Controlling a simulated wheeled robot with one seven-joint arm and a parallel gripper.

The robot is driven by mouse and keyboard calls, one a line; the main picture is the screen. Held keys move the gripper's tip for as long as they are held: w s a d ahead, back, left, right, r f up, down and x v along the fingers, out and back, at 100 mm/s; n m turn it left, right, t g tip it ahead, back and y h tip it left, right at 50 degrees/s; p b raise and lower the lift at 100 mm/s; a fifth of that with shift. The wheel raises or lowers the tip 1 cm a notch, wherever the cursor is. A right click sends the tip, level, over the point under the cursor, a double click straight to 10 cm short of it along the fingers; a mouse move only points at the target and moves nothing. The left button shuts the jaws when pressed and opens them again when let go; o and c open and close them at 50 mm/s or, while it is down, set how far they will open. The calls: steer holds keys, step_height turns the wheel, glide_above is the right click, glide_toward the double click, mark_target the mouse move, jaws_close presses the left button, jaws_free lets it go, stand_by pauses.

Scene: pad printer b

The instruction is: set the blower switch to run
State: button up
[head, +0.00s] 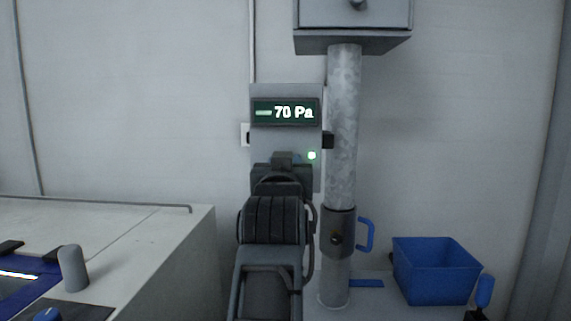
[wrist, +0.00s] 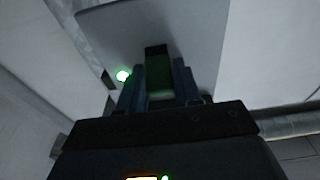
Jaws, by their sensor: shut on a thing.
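The grey blower panel (head: 286,145) is on the wall, with a lit display (head: 285,112) reading 70 Pa after a short bar. A green lamp (head: 312,155) glows at its lower right; the same lamp shows in the wrist view (wrist: 123,76). My gripper (head: 283,158) is at the panel's lower part and hides the switch in the head view. In the wrist view my gripper (wrist: 158,88) is shut on a dark, green-tinted piece, which I take as the blower switch (wrist: 157,58), against the panel face. Its set position cannot be read.
A galvanised duct (head: 343,130) runs upright close to the panel's right, with a blue-handled collar (head: 338,232). A blue bin (head: 434,270) stands at lower right. A pale machine top (head: 150,225) fills the lower left. The wall left of the panel is clear.

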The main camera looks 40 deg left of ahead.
steer(key=o, duration=1)
steer(key=b+v, duration=0.1)
steer(key=v, duration=0.6)
steer(key=shift+s+d+b, duration=0.15)
steer(key=shift+s+b, duration=0.15)
steer(key=shift+b, duration=0.05)
